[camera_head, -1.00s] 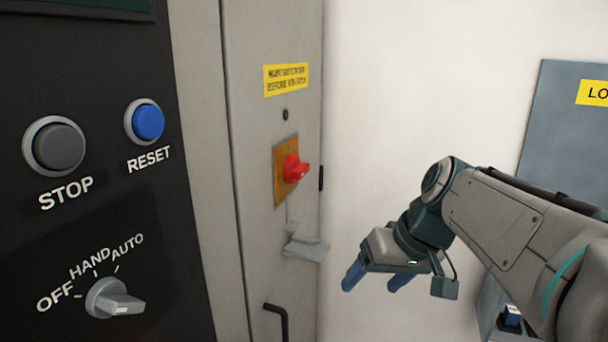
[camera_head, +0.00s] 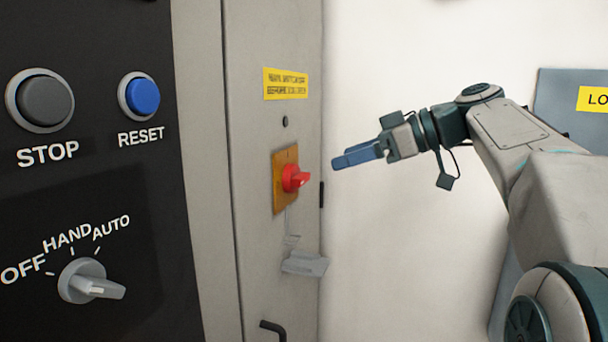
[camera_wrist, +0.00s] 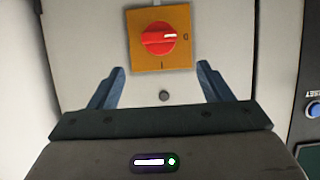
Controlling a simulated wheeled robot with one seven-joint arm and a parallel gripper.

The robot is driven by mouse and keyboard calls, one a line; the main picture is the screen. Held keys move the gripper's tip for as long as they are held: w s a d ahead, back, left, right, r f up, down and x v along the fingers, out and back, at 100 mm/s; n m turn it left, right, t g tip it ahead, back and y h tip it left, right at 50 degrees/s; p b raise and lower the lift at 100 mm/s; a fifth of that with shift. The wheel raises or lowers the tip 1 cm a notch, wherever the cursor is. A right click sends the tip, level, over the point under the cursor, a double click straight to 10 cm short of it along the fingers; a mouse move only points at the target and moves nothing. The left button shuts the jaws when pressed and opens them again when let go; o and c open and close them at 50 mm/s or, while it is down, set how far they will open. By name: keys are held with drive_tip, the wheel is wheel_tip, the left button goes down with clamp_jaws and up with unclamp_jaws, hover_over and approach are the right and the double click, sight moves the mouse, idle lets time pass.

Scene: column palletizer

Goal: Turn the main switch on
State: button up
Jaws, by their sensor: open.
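The main switch is a red rotary knob (camera_head: 295,178) on an orange-yellow plate (camera_head: 280,200), mounted on the grey cabinet door. In the wrist view the red knob (camera_wrist: 158,39) lies level, its white mark toward the "0" at the right; an "I" is at the plate's lower edge. My gripper (camera_head: 345,160) is open and empty, to the right of the knob and apart from it, pointing left toward the door. In the wrist view my fingers (camera_wrist: 160,70) are spread, with the plate showing beyond and between their tips.
A grey latch (camera_head: 304,264) sticks out below the switch, with a dark handle (camera_head: 274,330) lower down. The black panel (camera_head: 120,230) with buttons and a selector stands at left.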

sight(296, 174)
drive_tip(key=x, duration=1)
drive_tip(key=shift+w+f, duration=0.1)
drive_tip(key=c, duration=0.9)
